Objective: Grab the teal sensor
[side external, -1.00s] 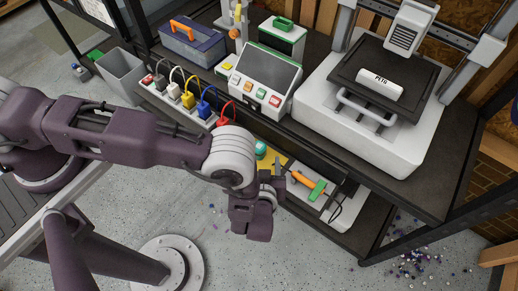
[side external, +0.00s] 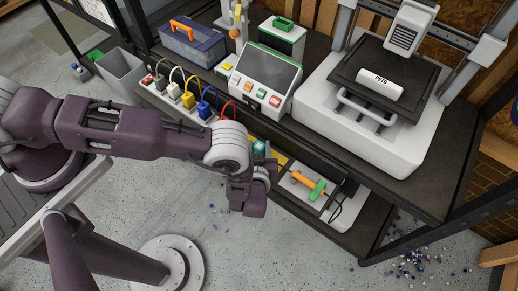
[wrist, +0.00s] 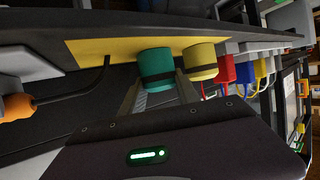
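The teal sensor (wrist: 157,69) is a short cylinder with a dark band, in the middle of the wrist view. In the side external view the teal sensor (side external: 259,147) shows just above my wrist, on the lower shelf. My gripper (wrist: 160,92) appears open, with a grey finger on each side of the teal sensor's near end. I see no clear contact, and the fingertips are partly hidden. In the side external view my arm hides most of the fingers.
A similar yellow cylinder (wrist: 200,62) stands close beside the teal sensor, near one finger. A yellow mat (wrist: 95,50) lies by them. An orange-handled tool (side external: 303,179) and a green block (side external: 317,189) lie to the right. The upper bench (side external: 345,172) overhangs the shelf.

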